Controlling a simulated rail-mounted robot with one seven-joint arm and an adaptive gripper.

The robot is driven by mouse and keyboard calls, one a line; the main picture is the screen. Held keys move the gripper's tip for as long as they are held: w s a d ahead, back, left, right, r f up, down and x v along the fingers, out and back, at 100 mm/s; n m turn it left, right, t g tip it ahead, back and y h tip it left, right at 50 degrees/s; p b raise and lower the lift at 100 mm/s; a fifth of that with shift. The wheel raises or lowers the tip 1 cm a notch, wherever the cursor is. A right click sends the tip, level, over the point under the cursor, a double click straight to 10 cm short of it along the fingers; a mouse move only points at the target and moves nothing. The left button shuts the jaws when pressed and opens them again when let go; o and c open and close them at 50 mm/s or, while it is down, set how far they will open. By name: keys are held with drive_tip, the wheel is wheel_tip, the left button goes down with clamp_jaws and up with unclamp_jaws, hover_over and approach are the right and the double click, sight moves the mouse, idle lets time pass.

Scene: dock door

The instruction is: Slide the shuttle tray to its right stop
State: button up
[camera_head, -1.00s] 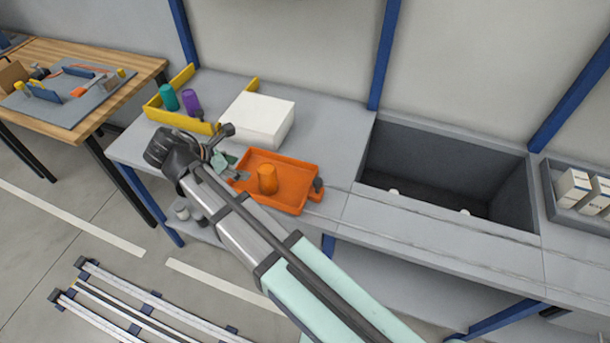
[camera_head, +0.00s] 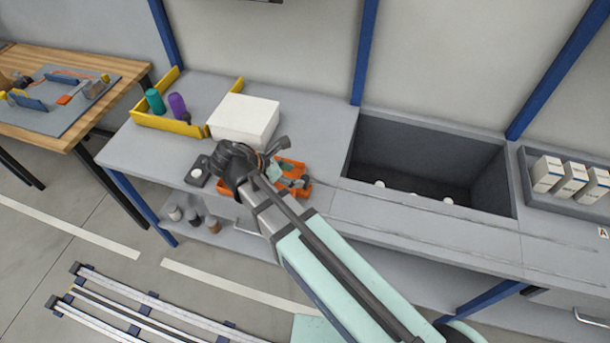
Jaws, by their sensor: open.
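The orange shuttle tray (camera_head: 305,192) sits on the grey bench, left of the dark pit. My arm hides most of it; parts of its back and right edges show. The orange cup seen in it earlier is hidden now. My gripper (camera_head: 288,165) is over the tray near its right side, with its fingers apart. A small dark part shows at the tray's right end, close to a finger; I cannot tell if they touch. Rails (camera_head: 420,213) run along the bench front to the right. The right stop cannot be made out.
A white box (camera_head: 244,118) stands behind the tray. A yellow-edged holder (camera_head: 170,122) has teal and purple bottles. A black block with a white disc (camera_head: 197,172) lies left. The open pit (camera_head: 430,160) and a grey bin of white cartons (camera_head: 590,198) are right.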

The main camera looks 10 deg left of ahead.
sight(305, 178)
drive_tip(key=shift+p+x, duration=0.5)
drive_tip(key=shift+x, duration=2.6)
clamp_jaws()
